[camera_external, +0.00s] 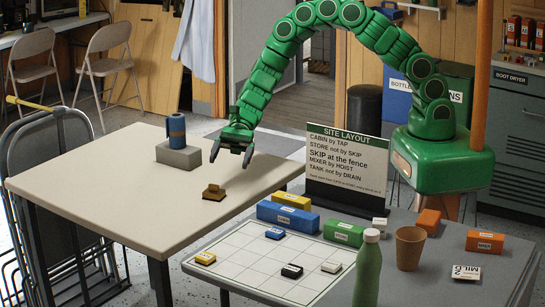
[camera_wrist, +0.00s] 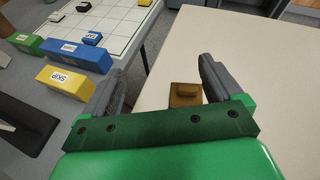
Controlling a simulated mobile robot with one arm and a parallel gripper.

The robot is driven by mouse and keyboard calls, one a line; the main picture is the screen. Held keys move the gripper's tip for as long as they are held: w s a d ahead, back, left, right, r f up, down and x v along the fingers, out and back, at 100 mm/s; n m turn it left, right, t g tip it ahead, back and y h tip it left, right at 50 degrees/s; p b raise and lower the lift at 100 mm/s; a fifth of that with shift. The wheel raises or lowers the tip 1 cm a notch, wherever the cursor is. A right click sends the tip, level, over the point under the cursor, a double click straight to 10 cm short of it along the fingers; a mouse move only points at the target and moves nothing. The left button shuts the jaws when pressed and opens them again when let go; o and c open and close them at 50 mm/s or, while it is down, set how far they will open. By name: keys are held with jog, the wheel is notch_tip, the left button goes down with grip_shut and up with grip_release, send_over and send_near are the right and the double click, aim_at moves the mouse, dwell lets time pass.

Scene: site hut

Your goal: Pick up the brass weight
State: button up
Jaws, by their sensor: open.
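The brass weight (camera_external: 214,193) is a small brown-gold block with a raised knob, and it sits alone on the pale table (camera_external: 120,205). My green gripper (camera_external: 231,155) is open and empty, above and a little behind the weight in the external view, with a clear gap between them. In the wrist view the weight (camera_wrist: 185,95) shows beyond the green palm, nearer the right finger of my gripper (camera_wrist: 161,65). Its lower part is partly hidden by the palm edge.
A blue cylinder (camera_external: 176,130) stands on a grey block (camera_external: 178,155) at the table's back. In front right, a grey table (camera_external: 440,285) holds a white grid board (camera_external: 240,264), coloured blocks, a green bottle (camera_external: 368,270), a brown cup (camera_external: 409,248) and a sign (camera_external: 346,165). The pale table is otherwise clear.

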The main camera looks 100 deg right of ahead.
aim_at(214, 190)
jog(key=d+f+m, duration=0.1)
jog(key=f, duration=0.1)
jog(key=w+d+f+m+t, duration=0.1)
jog(key=d+f, duration=0.1)
jog(key=w+d+f+h, duration=0.1)
jog(key=f, duration=0.1)
jog(key=shift+d+f+m+t, duration=0.2)
jog(key=shift+d+m+t, duration=0.1)
jog(key=shift+d+m, duration=0.1)
jog(key=x, duration=0.6)
jog(key=shift+s+a+f, duration=0.15)
jog(key=shift+s+a, duration=0.05)
jog(key=shift+a, duration=0.2)
jog(key=shift+w+a+f, duration=0.25)
jog(key=shift+w+a, duration=0.1)
jog(key=shift+a, duration=0.1)
jog(key=c, duration=1.4)
jog(key=shift+r, duration=0.1)
